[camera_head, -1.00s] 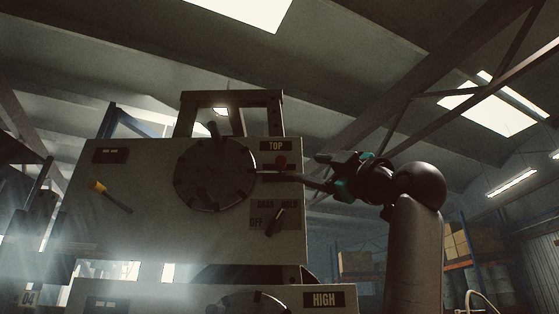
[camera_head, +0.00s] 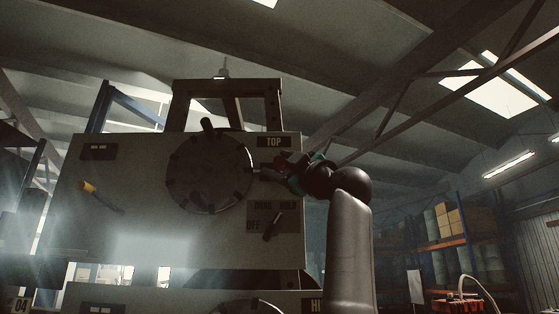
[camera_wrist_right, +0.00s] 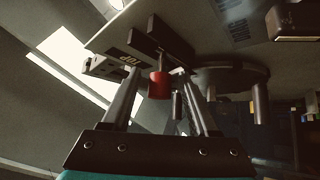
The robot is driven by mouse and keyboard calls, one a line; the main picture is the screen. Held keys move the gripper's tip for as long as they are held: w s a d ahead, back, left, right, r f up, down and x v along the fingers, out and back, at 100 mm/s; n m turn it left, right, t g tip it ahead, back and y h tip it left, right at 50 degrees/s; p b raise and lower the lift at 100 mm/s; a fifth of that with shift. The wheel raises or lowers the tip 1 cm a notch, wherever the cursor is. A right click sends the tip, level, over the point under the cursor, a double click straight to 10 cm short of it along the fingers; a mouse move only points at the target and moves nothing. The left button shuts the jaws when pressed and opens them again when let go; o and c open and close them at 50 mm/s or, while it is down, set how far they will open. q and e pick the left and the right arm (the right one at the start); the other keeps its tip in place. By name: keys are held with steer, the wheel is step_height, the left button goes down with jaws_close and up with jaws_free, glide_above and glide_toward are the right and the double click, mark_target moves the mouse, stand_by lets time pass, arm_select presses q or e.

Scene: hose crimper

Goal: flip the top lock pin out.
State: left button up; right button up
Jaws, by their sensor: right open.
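The top lock pin's red knob shows in the right wrist view (camera_wrist_right: 158,84) as a short red cylinder. It sits beside the TOP label (camera_head: 274,142) on the grey machine panel (camera_head: 130,225). My right gripper (camera_head: 262,171) is at the panel, just below that label and at the right edge of the round dark dial (camera_head: 210,172). Its jaws are open. In the wrist view its two fingers stand on either side of the red knob; I cannot tell whether they touch it. In the head view the gripper mostly hides the knob. My left gripper is not in view.
A selector switch (camera_head: 271,230) sits below my right gripper. A yellow-handled lever (camera_head: 88,188) is on the panel's left side. A dark frame (camera_head: 273,103) rises above the panel. Shelves with boxes (camera_head: 451,222) stand far back right.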

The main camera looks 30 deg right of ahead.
jaws_close()
stand_by(0.4)
stand_by(1.0)
